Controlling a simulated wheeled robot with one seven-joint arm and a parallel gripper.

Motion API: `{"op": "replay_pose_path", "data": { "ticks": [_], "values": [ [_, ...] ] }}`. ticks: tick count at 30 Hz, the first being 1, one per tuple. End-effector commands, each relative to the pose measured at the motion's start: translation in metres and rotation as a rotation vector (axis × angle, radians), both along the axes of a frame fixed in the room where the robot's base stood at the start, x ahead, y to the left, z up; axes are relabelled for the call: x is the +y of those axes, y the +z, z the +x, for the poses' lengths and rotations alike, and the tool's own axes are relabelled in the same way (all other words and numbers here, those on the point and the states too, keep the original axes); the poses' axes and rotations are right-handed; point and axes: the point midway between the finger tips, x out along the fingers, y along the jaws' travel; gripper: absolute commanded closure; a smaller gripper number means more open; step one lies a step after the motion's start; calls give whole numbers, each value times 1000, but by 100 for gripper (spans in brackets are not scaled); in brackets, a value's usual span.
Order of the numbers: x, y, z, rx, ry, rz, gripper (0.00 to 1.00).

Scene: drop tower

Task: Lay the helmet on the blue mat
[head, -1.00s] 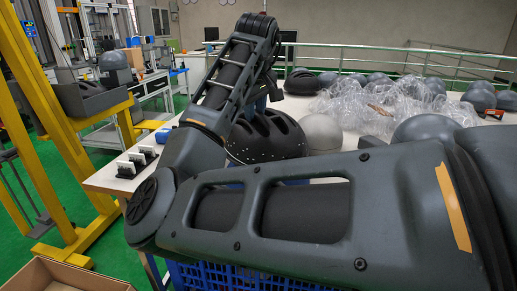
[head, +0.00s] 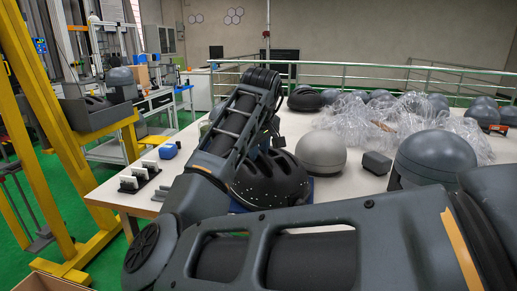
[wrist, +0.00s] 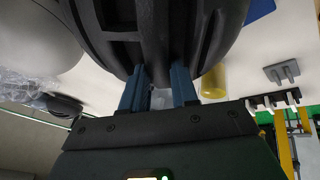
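The helmet (head: 266,183) is a black shell with long vents, over or on the near part of the white table in the head view. It fills the top of the wrist view (wrist: 155,30). The blue mat (head: 237,207) shows as thin strips beside and below the helmet; a corner of it shows in the wrist view (wrist: 258,8). I cannot tell whether the helmet touches it. My gripper (wrist: 159,85) has its two blue fingers on either side of a rib of the helmet and appears closed on it. My arm hides the gripper's tips in the head view.
A light grey dome (head: 321,154) and a small dark block (head: 376,163) stand right of the helmet. A larger grey dome (head: 435,155) is farther right. Clear plastic wrap (head: 400,115) lies behind. A blue block (head: 168,151) and a dark rack (head: 140,178) are at left.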

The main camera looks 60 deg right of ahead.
Motion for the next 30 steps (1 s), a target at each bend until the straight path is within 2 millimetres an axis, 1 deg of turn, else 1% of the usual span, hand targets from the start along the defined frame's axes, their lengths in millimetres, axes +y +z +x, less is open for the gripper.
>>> {"op": "replay_pose_path", "data": {
  "ticks": [1,6,7,14,17,20,30],
  "values": [
    [0,0,0,0,0,0,66],
    [0,0,0,0,0,0,50],
    [0,0,0,0,0,0,48],
    [0,1,0,-1,0,0,48],
    [1,6,0,-2,1,-1,48],
    [5,19,-4,-2,0,-2,48],
    [30,81,-21,-2,-1,-1,48]
  ]
}}
